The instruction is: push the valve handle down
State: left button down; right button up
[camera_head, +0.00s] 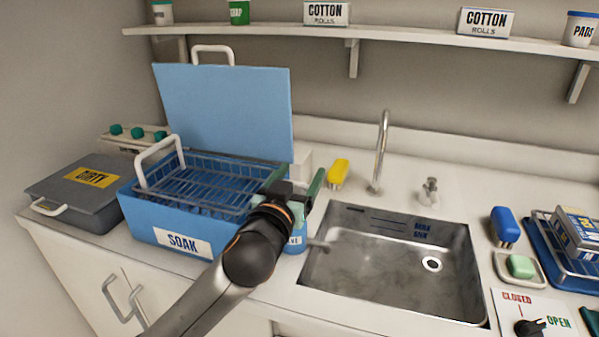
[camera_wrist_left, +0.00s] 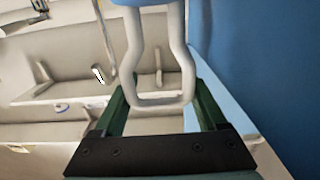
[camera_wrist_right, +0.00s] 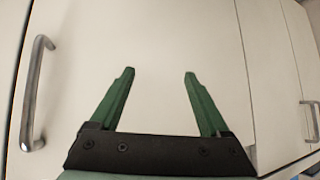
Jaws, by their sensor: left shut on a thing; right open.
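The valve handle, a black knob (camera_head: 530,327), sits at the bottom right edge of the head view, on a plate marked CLOSED and OPEN (camera_head: 515,303). It is partly cut off by the frame. My left gripper (camera_head: 293,190) is at the right end of the blue SOAK bin, far to the left of the knob. In the left wrist view, its green fingers are around a pale loop handle (camera_wrist_left: 160,101) joined to something blue. What that blue thing is, I cannot tell. My right gripper (camera_wrist_right: 160,75) is open and empty, facing pale cabinet doors.
The SOAK bin (camera_head: 180,240) holds a wire basket, with its blue lid (camera_head: 225,105) upright behind. A steel sink (camera_head: 400,265) with a faucet (camera_head: 380,150) fills the middle. A blue tray (camera_head: 540,255) and a green soap (camera_head: 521,266) lie at right. A grey DIRTY box (camera_head: 60,190) is at left.

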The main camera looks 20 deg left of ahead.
pick_arm(q)
jog(key=shift+d+f, duration=0.25)
jog(key=shift+f, duration=0.1)
jog(key=shift+c, duration=1.5)
grip_release()
jog(key=shift+o, duration=0.5)
jog(key=shift+r, duration=0.1)
jog(key=shift+a, duration=0.1)
jog(key=shift+s, duration=0.5)
jog(key=s+p, duration=0.1)
jog(key=s, duration=1)
jog(key=shift+s+a+p, duration=0.2)
jog(key=shift+s+p, duration=0.05)
jog(key=shift+p, duration=0.15)
